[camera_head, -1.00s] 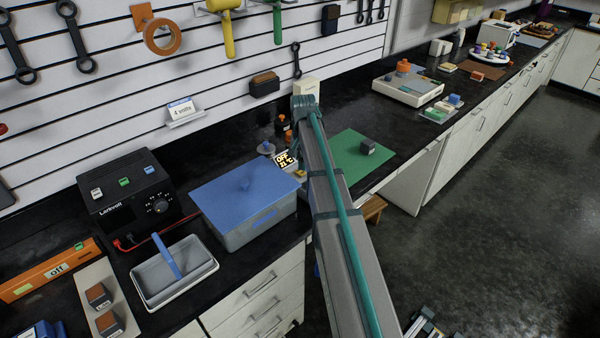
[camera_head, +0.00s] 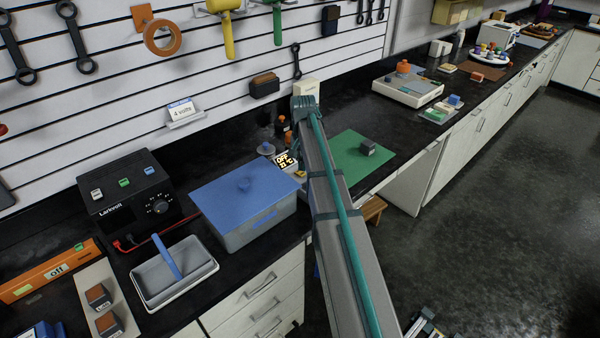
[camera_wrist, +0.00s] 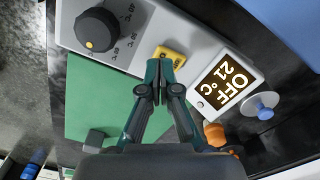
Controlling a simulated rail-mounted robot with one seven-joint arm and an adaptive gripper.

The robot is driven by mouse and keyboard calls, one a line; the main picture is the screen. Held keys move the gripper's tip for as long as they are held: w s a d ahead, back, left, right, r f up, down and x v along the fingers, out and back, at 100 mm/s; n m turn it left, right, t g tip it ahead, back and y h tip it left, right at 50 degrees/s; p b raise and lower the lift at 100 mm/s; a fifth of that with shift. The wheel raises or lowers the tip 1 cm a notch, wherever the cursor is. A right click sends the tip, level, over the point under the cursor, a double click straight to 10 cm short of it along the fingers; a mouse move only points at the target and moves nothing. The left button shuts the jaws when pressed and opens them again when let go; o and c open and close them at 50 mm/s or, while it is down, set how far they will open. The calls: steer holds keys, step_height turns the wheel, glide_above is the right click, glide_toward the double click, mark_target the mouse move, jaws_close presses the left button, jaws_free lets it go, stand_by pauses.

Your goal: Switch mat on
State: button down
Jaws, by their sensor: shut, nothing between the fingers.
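The green mat (camera_head: 350,165) lies flat on the dark bench, with a small dark block (camera_head: 368,147) on it. In the wrist view the mat (camera_wrist: 100,100) is at the left. A grey control panel (camera_wrist: 195,38) carries a black knob (camera_wrist: 98,29) with temperature marks, a yellow switch (camera_wrist: 177,51) and a display (camera_wrist: 226,80) reading "OFF 21 °C". My gripper (camera_wrist: 161,68) is shut and empty, its tips right by the yellow switch. I cannot tell whether they touch it. In the head view my arm hides most of the panel; the display (camera_head: 284,160) still shows.
A blue-lidded box (camera_head: 245,195) stands left of the panel, close to it. A grey disc-topped thing (camera_wrist: 261,106) and an orange-capped thing (camera_wrist: 214,133) are beside the display. A balance-like device (camera_head: 408,88) stands farther right.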

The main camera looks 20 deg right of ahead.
mark_target(303, 173)
steer(key=shift+f+b, duration=0.4)
steer(key=shift+f, duration=0.8)
stand_by(0.9)
steer(key=shift+r, duration=0.15)
steer(key=shift+r+p, duration=2.15)
steer(key=shift+r, duration=1.25)
